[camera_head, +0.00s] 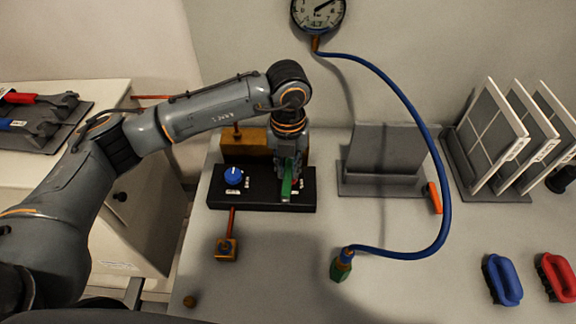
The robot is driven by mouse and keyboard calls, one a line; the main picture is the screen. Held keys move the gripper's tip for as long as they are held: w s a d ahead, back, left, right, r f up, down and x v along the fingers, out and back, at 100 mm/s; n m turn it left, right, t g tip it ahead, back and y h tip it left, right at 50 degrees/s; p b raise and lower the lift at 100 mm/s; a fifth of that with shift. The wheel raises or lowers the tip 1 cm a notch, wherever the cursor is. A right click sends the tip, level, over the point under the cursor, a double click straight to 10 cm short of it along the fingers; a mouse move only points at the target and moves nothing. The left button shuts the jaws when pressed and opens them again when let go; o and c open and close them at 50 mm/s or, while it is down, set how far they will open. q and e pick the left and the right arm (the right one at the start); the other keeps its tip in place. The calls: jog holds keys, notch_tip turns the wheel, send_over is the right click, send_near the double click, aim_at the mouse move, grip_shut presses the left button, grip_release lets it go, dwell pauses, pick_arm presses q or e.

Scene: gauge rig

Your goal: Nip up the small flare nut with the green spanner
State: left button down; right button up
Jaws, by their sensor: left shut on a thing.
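My left gripper (287,160) comes down over the black rig block (262,200) on the bench. It is shut on the green spanner (287,184), which points down toward the front of the block. The arm and gripper hide the spanner's upper part, and I cannot tell whether it touches a nut. A copper pipe (232,222) runs from the block to a small brass fitting (227,249). I cannot make out which part is the small flare nut. My right gripper is not in view.
A blue knob (234,176) sits on the block. A blue hose (440,190) arcs from the gauge (319,12) to a green-ended fitting (342,266). Red (30,98) and blue (22,125) spanners lie on a left tray. Upright panels (497,140) stand at right; the front middle bench is mostly clear.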

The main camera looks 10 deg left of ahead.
pick_arm(q)
jog(key=shift+a, duration=0.1)
jog(key=shift+a+f+m+b, duration=0.1)
jog(key=shift+a+m+b, duration=0.2)
jog(key=shift+m+b, duration=0.1)
jog(key=shift+a+m+b, duration=0.55)
jog(key=shift+a+m, duration=0.35)
jog(key=shift+a, duration=0.1)
jog(key=shift+a+m+b, duration=0.6)
jog(key=shift+d+n, duration=1)
jog(key=shift+s, duration=0.2)
dwell(0.4)
